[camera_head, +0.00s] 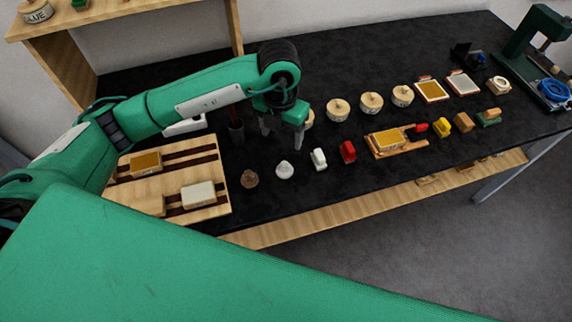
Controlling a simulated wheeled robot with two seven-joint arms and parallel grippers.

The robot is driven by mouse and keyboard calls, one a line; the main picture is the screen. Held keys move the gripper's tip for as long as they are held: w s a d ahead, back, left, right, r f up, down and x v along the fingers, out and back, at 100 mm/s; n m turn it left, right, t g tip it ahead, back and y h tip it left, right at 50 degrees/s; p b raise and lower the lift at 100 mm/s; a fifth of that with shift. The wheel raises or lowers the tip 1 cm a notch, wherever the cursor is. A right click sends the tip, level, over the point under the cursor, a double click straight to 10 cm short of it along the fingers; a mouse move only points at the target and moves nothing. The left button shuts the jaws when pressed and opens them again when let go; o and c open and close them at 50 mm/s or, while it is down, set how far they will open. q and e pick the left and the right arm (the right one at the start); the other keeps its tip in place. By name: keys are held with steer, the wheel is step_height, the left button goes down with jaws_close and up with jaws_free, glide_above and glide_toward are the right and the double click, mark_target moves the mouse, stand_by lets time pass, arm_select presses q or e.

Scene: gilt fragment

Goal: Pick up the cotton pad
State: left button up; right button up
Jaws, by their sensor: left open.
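A small white rounded lump (284,170), which looks like the cotton pad, lies on the black worktop (330,195) near its front edge. My left gripper (282,136) is open above the worktop, fingers pointing down. In the picture it is just above and behind the white lump, apart from it, with nothing seen between its fingers. A pale round lid or jar behind its right finger is partly hidden. My right gripper is not in view.
A brown lump (249,178) lies left of the pad, and a white block (319,158) and a red block (347,151) lie right. Round wooden-topped jars (371,101) stand behind. A slatted wooden board (215,208) is at left, a green press (535,45) at far right.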

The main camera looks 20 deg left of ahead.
mark_target(285, 163)
arm_select(q)
step_height(285, 163, down, 8)
steer(key=shift+f+p, duration=0.15)
steer(key=shift+p, duration=0.95)
steer(key=f+p, duration=0.1)
steer(key=f, duration=0.2)
steer(key=f+p, duration=0.1)
steer(key=shift+d+f+p, duration=0.3)
steer(key=shift+p, duration=0.05)
steer(key=shift+f, duration=0.35)
steer(key=shift+c, duration=0.5)
steer(key=shift+w, duration=0.1)
steer(key=c, duration=0.9)
